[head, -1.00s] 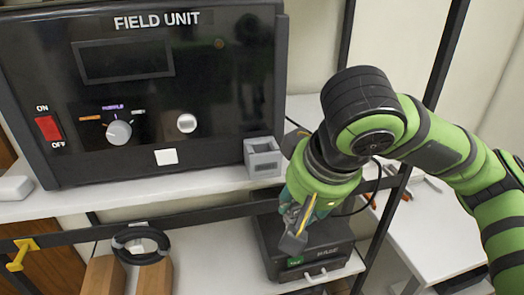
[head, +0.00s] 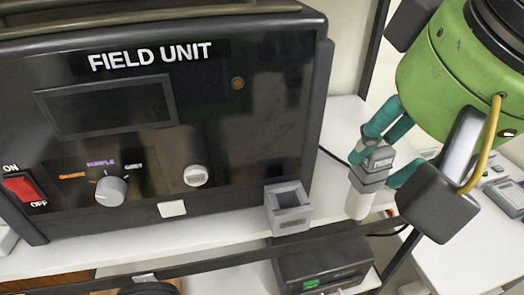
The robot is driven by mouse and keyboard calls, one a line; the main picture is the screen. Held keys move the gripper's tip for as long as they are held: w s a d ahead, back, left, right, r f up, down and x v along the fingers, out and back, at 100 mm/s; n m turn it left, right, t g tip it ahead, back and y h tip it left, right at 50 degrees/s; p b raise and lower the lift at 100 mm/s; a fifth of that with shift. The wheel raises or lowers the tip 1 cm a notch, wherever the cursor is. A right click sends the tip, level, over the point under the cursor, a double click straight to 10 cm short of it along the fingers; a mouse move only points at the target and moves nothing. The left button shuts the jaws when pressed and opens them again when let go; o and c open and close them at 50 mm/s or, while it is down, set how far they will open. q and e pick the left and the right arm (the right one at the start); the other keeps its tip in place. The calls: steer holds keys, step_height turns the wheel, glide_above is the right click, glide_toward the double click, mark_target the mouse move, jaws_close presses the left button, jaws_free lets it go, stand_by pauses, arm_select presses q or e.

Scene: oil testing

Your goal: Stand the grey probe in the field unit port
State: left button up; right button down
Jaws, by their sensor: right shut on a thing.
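The field unit (head: 120,130) is a black box on the white shelf, at the left and middle of the head view. The field unit port (head: 290,222) is a grey square block with an open top, at the unit's lower right corner. My right gripper (head: 378,152) is shut on the grey probe (head: 362,200), to the right of the port and apart from it. The probe hangs nearly upright, with a grey ribbed upper part and a paler lower end. Part of its top is hidden by the fingers. My left gripper is out of view.
A black device with a green label (head: 325,262) sits on a lower shelf under the port. A dark rail runs below the white shelf (head: 120,262). At the right is a white table (head: 470,232) with small grey items.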

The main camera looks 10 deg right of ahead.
steer(key=shift+w+a+f, duration=0.2)
steer(key=shift+f, duration=0.15)
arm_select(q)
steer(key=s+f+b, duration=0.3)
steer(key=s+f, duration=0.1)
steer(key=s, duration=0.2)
arm_select(e)
steer(key=w+a+f+b, duration=0.1)
steer(key=w+f, duration=0.2)
steer(key=w+a+f+b, duration=0.2)
steer(key=f, duration=0.1)
steer(key=w+a+f+b, duration=0.1)
steer(key=w+a+f, duration=0.1)
steer(key=w+f, duration=0.1)
steer(key=shift+w+f+b, duration=0.35)
steer(key=shift+f, duration=0.15)
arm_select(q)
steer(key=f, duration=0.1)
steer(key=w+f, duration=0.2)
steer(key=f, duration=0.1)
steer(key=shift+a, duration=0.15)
arm_select(e)
steer(key=c, duration=0.8)
jaws_free()
steer(key=shift+s, duration=0.1)
